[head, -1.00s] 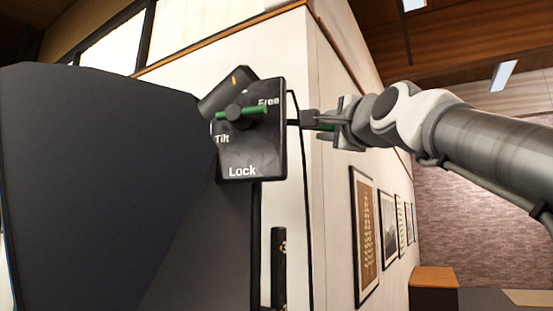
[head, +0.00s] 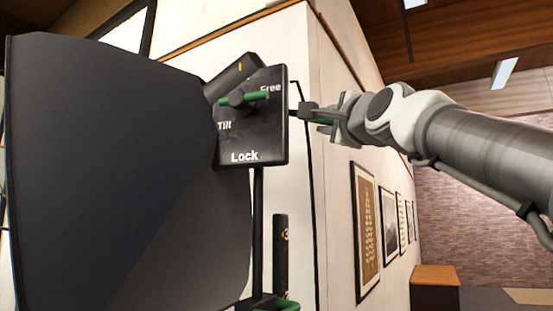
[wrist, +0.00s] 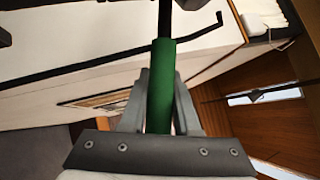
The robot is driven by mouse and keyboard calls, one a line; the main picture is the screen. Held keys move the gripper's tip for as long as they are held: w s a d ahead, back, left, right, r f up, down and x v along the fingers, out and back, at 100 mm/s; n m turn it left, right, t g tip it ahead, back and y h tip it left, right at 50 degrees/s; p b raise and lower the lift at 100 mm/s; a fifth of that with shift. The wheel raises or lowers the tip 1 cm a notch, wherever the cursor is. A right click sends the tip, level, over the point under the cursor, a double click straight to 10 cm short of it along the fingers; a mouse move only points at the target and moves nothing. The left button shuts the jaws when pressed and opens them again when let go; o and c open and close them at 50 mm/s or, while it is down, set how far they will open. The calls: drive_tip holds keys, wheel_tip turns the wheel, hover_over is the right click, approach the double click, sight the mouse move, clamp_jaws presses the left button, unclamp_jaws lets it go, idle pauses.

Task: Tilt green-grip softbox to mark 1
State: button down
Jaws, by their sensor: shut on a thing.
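The softbox (head: 110,170) is a large dark panel filling the left of the head view, tilted. Beside it is a black plate (head: 250,140) lettered Free, Tilt and Lock. A green lever (head: 258,96) on the plate lies near level, with its end by Free. My gripper (head: 328,113) is right of the plate, shut on the softbox's green grip (head: 323,121). In the wrist view the green grip (wrist: 160,85) runs lengthwise between both fingers, and a dark rod continues from its far end. I cannot read mark 1.
A black post (head: 258,220) stands below the plate. Right of it is a dark strip (head: 281,265) with a 3-like figure. Another green part (head: 287,304) shows at the bottom edge. A white wall with framed pictures (head: 366,232) stands behind. The space below my arm looks clear.

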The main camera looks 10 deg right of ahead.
drive_tip(key=f+m+b, duration=0.1)
drive_tip(key=f+m+t+h+b, duration=0.1)
drive_tip(key=shift+w+a+f+m, duration=0.15)
drive_tip(key=shift+a+f+m, duration=0.05)
drive_tip(key=shift+m, duration=0.1)
drive_tip(key=c, duration=0.7)
unclamp_jaws()
drive_tip(key=shift+o, duration=0.2)
